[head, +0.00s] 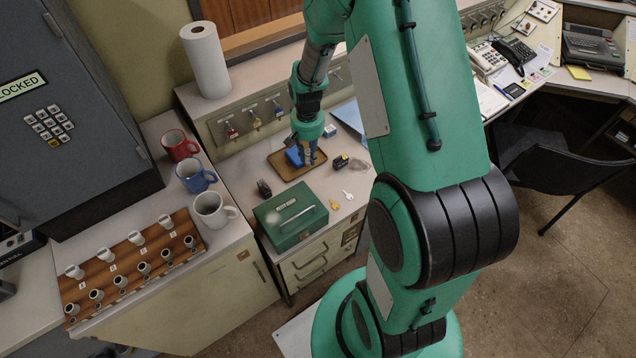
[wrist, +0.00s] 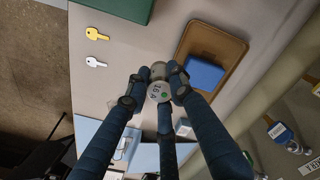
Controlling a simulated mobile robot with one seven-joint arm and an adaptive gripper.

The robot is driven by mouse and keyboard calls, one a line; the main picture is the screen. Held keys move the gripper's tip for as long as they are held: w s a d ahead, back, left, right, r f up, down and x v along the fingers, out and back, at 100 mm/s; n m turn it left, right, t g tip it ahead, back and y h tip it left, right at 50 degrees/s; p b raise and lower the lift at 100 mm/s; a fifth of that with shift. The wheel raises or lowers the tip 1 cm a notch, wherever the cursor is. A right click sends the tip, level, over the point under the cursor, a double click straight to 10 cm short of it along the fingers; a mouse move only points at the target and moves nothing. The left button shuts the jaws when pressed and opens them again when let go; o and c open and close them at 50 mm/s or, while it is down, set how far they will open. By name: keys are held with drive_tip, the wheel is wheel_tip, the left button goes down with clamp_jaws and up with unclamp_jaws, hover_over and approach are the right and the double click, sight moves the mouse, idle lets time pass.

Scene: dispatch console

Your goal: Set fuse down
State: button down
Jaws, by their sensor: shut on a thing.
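My gripper (wrist: 158,82) is shut on the fuse (wrist: 159,93), a small pale round piece with dark print and a green dot on its end. Its fingers close around it and hide its sides. In the wrist view the fuse appears over the counter, left of the brown tray (wrist: 222,38). A blue block (wrist: 205,73) lies in that tray. In the head view my gripper (head: 307,157) is low over the counter by the right side of the tray (head: 288,172). The fuse cannot be made out there, and its clearance from the surface is unclear.
A green box (head: 290,217), a yellow key (head: 334,205), a pale key (head: 348,194) and a black-and-yellow item (head: 341,161) lie around the tray. A wooden rack (head: 95,293) with several white pieces stands left. Mugs (head: 211,209) stand near it.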

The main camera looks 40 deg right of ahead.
drive_tip(key=s, duration=0.1)
drive_tip(key=s+d, duration=0.1)
drive_tip(key=s, duration=0.1)
drive_tip(key=shift+s+d, duration=0.15)
drive_tip(key=shift+d, duration=0.1)
drive_tip(key=shift+f, duration=0.1)
drive_tip(key=shift+f+b, duration=0.55)
drive_tip(key=shift+f, duration=2.45)
drive_tip(key=shift+f, duration=0.1)
drive_tip(key=shift+f+b, duration=0.45)
drive_tip(key=shift+f, duration=1.35)
drive_tip(key=shift+f, duration=0.15)
drive_tip(key=c, duration=1.5)
unclamp_jaws()
